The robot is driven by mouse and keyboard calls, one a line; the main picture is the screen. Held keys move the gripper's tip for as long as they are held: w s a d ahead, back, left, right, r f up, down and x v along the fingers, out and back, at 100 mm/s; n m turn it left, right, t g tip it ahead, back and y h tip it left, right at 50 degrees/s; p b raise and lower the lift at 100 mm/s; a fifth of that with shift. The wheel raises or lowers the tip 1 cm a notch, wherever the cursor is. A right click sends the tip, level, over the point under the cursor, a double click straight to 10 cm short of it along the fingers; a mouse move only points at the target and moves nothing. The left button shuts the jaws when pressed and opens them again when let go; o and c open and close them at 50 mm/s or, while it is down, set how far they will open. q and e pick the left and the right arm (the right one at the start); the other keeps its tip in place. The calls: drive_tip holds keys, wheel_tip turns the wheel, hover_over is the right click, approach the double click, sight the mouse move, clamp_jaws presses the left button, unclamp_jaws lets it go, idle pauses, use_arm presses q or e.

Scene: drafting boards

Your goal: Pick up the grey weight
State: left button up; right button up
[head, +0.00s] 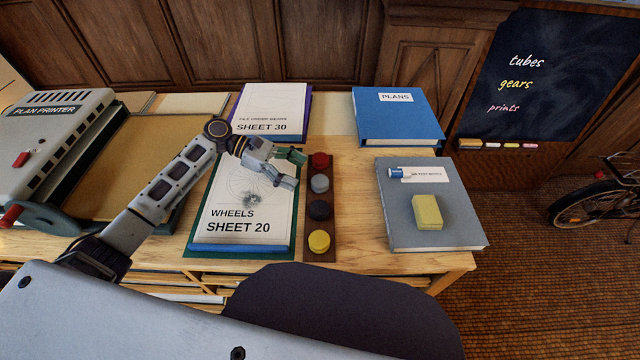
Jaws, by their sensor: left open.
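The grey weight (320,184) is a small round disc in a dark brown strip-shaped holder (320,218) on the wooden table. In the same holder, a red weight (319,160) sits behind it, and a black one (320,209) and a yellow one (319,241) sit in front. My left gripper (296,169) is open and empty, just left of the grey weight, over the right side of the sheet stack. Its fingers point right, and it looks apart from the weight. My right gripper is not in view.
The stack marked SHEET 20 (240,227) lies under my left gripper, with SHEET 30 (272,108) behind. A blue PLANS binder (397,120) and a grey book (440,232) bearing a yellow block (427,212) lie right. The plan printer (58,135) stands left. Bare tabletop (358,215) lies right of the holder.

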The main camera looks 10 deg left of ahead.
sight(319, 180)
use_arm(q)
drive_tip(key=shift+x, duration=0.8)
drive_tip(key=shift+d+f, duration=0.1)
drive_tip(key=shift+d, duration=0.4)
drive_tip(key=x, duration=0.2)
drive_tip(key=shift+d+b, duration=0.35)
drive_tip(key=shift+d, duration=0.1)
drive_tip(key=shift+d+f, duration=0.3)
drive_tip(key=shift+d, duration=0.3)
drive_tip(key=c, duration=1.5)
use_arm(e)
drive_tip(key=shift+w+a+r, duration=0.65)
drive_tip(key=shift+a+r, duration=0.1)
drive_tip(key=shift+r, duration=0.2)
use_arm(q)
drive_tip(key=shift+r, duration=0.1)
